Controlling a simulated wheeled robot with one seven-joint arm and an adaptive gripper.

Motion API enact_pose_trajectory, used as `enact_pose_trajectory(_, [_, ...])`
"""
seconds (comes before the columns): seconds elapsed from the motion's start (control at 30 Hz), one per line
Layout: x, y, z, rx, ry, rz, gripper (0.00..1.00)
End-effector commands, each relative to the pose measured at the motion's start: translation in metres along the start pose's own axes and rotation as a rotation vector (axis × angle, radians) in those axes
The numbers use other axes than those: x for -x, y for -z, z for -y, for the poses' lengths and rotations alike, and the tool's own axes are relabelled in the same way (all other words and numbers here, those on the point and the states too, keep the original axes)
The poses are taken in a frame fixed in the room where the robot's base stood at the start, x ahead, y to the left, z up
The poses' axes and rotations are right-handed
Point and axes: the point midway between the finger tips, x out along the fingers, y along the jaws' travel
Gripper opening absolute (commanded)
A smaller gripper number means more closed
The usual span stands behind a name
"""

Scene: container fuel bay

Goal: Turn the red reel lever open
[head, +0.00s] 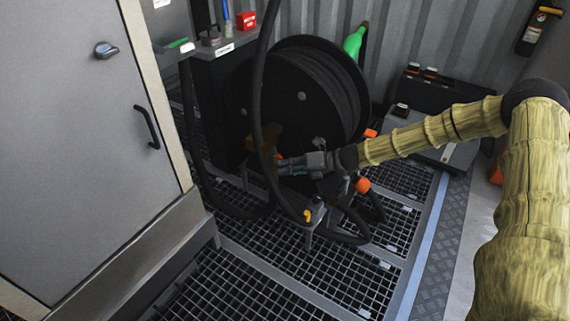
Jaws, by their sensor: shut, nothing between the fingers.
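A large black hose reel (302,97) stands at the back of the bay, wound with dark hose. My gripper (283,166) is in front of the reel's lower part, pointing left. Its fingers are shut and look empty. A small red-orange part (279,155), perhaps the reel lever, shows right at the fingertips. It is mostly hidden by the gripper and a hanging black hose, so I cannot tell its angle or whether the fingers touch it.
The black hose (258,90) hangs close to my fingertips. A small yellow handle (307,215) sits below my gripper. A grey cabinet door (85,150) fills the left. A green nozzle (354,42) is behind the reel.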

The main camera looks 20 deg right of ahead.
Motion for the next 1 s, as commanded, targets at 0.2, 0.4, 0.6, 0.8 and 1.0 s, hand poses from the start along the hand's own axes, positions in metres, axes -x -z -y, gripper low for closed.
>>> enact_pose_trajectory(0.2, [0.0023,-0.0047,-0.0028,0.001,-0.001,-0.001,0.00])
enact_pose_trajectory(0.4, [0.0031,-0.0055,-0.0014,0.002,0.000,0.000,0.00])
enact_pose_trajectory(0.6, [0.0032,-0.0053,-0.0009,0.001,0.000,0.000,0.00])
enact_pose_trajectory(0.8, [0.0030,-0.0051,-0.0010,0.001,0.000,0.000,0.00])
enact_pose_trajectory(1.0, [-0.0038,0.0036,-0.0037,0.000,-0.003,-0.003,0.00])
